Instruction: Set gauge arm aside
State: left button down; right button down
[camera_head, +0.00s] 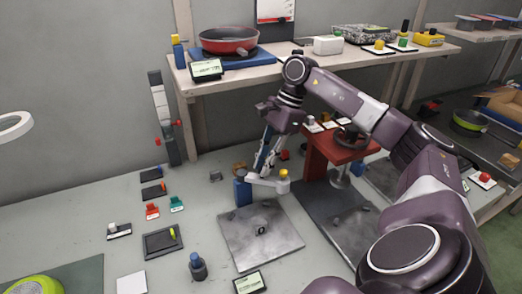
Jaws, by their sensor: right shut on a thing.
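The gauge arm (266,183) is a pale bar running from a blue post at its left end to a yellow knob at its right end. It stands at the back edge of a grey metal plate (262,240). My right gripper (262,172) reaches down from behind and is shut on the gauge arm near its middle. The fingertips partly overlap the bar, so the exact contact is hard to see. I cannot tell whether the post is touching the plate. My left gripper is not in view.
A red stand (340,148) is close to the right of the gripper, over a second dark plate (345,225). A dark tray (163,242), a blue-topped bottle (197,266) and small coloured parts lie left. A shelf with a red pan (229,41) is behind. Bare bench shows between.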

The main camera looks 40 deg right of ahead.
jog(key=shift+w+r, duration=0.1)
jog(key=c, duration=1.8)
grip_release()
jog(key=shift+a, duration=0.1)
